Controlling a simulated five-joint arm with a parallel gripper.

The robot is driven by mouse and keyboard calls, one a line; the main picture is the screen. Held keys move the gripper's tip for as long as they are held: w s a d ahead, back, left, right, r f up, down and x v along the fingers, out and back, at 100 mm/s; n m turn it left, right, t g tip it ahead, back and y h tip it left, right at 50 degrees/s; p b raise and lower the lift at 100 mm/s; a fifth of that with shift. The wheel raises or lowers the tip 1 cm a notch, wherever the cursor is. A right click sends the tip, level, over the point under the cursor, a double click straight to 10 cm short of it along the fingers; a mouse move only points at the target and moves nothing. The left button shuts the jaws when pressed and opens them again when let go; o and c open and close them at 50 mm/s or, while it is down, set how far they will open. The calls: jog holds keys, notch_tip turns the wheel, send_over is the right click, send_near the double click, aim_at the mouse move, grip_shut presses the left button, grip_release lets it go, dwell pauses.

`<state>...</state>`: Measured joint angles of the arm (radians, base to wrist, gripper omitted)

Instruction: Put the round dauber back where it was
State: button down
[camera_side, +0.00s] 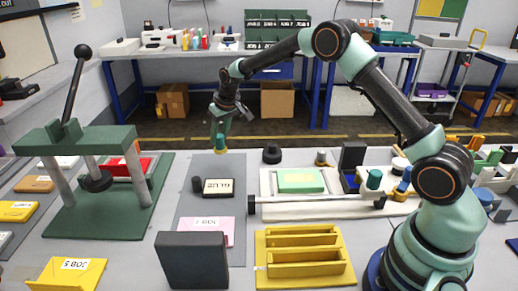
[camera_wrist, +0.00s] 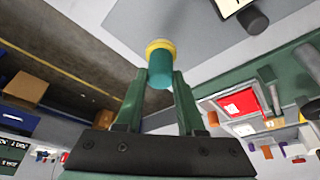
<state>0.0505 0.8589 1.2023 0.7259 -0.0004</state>
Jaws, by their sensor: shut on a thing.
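My gripper (camera_side: 220,122) is shut on the round dauber (camera_side: 220,142), a teal cylinder with a yellow end. The dauber hangs in the air above the far end of the grey mat (camera_side: 200,167), yellow end down. In the wrist view the dauber (camera_wrist: 160,70) sits between the two green fingers (camera_wrist: 158,85), its yellow end pointing away from my gripper. A black-framed pad marked GLUE (camera_side: 218,187) lies on the mat below, with a small dark cylinder (camera_side: 197,185) at its left. Another teal cylinder (camera_side: 374,179) stands at the right by a blue holder (camera_side: 350,184).
A green press with a lever (camera_side: 85,145) stands at left. A pink JOB 7 card (camera_side: 207,229) lies on the mat. A dark block (camera_side: 192,260) and yellow tray (camera_side: 300,269) are in front. A green block (camera_side: 300,181) lies on a white board, with a bar along its front.

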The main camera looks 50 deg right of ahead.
aim_at(221, 149)
jog(key=shift+f, duration=2.65)
jog(key=c, duration=0.5)
grip_release()
jog(key=shift+f, duration=0.1)
jog(key=s+a+r, duration=0.1)
jog(key=s+r, duration=0.7)
jog(key=r, duration=0.3)
jog(key=s+a+r, duration=0.1)
jog(key=s+r, duration=0.7)
jog(key=r, duration=0.3)
jog(key=shift+n+t, duration=0.3)
jog(key=shift+t, duration=0.5)
jog(key=shift+s+a+f, duration=0.15)
jog(key=shift+s, duration=2.45)
jog(key=shift+s+a+f, duration=0.1)
jog(key=shift+s+a, duration=0.1)
jog(key=shift+s, duration=2.45)
jog(key=shift+s+a+f, duration=0.15)
jog(key=shift+s, duration=2.45)
